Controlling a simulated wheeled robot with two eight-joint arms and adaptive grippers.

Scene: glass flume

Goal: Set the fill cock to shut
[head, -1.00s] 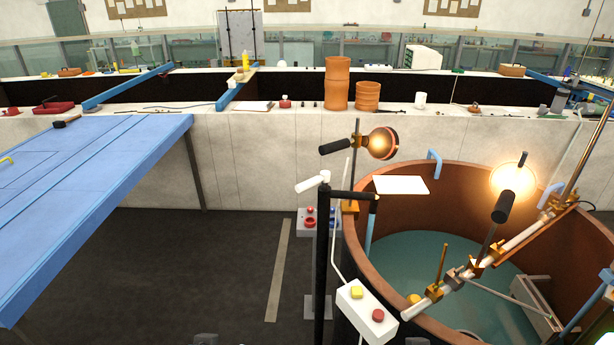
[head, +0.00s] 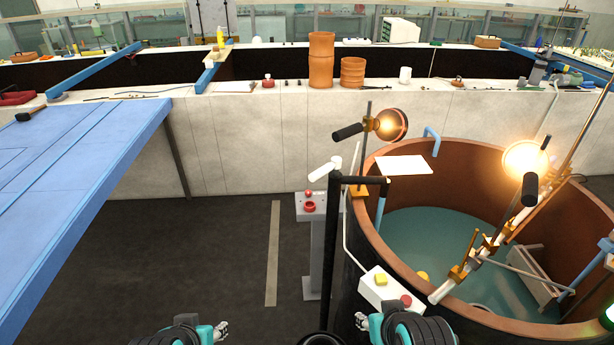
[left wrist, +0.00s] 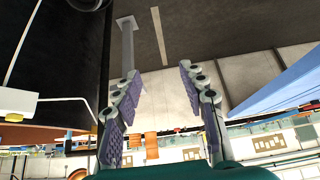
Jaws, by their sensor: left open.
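A white-handled lever (head: 326,170) sits on top of a black upright pipe (head: 332,240) beside the round brown tank (head: 392,262). It looks like the fill cock; its handle slants up to the right. The pipe's top bends right to the tank's rim. My left gripper (head: 221,330) is low in the head view, left of the pipe and well below the lever. In the left wrist view its fingers (left wrist: 160,70) are apart with nothing between them. My right gripper (head: 361,321) is at the bottom, below the white button box; its fingers are too small to read.
A grey pedestal (head: 316,250) with a red knob (head: 309,206) stands left of the pipe. A white box (head: 385,290) with yellow and red buttons is at the tank's near side. Lamps (head: 390,125) stand above the tank. A blue table (head: 90,165) is left; dark floor between is clear.

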